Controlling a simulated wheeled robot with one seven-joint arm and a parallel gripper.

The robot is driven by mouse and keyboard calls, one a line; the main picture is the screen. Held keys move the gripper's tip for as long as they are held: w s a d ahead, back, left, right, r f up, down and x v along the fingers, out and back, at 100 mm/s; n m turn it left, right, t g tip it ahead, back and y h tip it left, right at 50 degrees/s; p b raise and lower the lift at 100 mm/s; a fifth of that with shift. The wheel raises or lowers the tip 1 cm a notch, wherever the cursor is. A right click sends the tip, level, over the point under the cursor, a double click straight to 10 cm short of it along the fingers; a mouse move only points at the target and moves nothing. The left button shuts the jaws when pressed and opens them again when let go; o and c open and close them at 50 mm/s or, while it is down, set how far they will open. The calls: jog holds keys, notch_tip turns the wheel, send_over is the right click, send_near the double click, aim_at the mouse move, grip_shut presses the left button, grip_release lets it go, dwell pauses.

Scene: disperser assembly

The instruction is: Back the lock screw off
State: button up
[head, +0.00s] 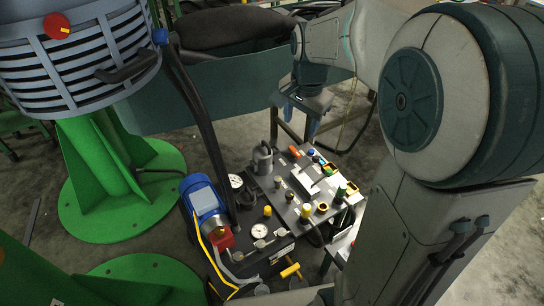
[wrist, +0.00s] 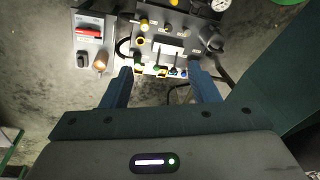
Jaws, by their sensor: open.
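I cannot tell for certain which part is the lock screw. A blue knob (head: 160,36) sticks out at the right side of the large grey-blue slatted drum (head: 85,60) in the head view. A dark bench panel (head: 268,180) carries several small knobs and fittings; the panel also shows in the wrist view (wrist: 148,56). My gripper (head: 298,115) hangs behind the panel in the head view, with blue fingers pointing down. In the wrist view my gripper (wrist: 160,68) is open and empty, its fingers either side of the panel's near edge, apart from the fittings.
A blue motor with a red end (head: 205,205), a dial gauge (head: 258,231) and yellow hoses stand left of the panel. A dark vertical post (head: 195,100) rises beside the drum. In the wrist view a grey box with a red switch (wrist: 89,32) stands left.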

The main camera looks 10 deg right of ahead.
jog(key=w+f+m+b, duration=0.5)
jog(key=w+f, duration=0.4)
jog(key=m+g+b, duration=0.2)
jog(key=m+b, duration=1)
send_over(279, 179)
notch_tip(279, 179, down, 32)
notch_tip(279, 179, down, 13)
jog(key=b, duration=0.3)
jog(key=shift+r, duration=0.1)
jog(key=c, duration=1)
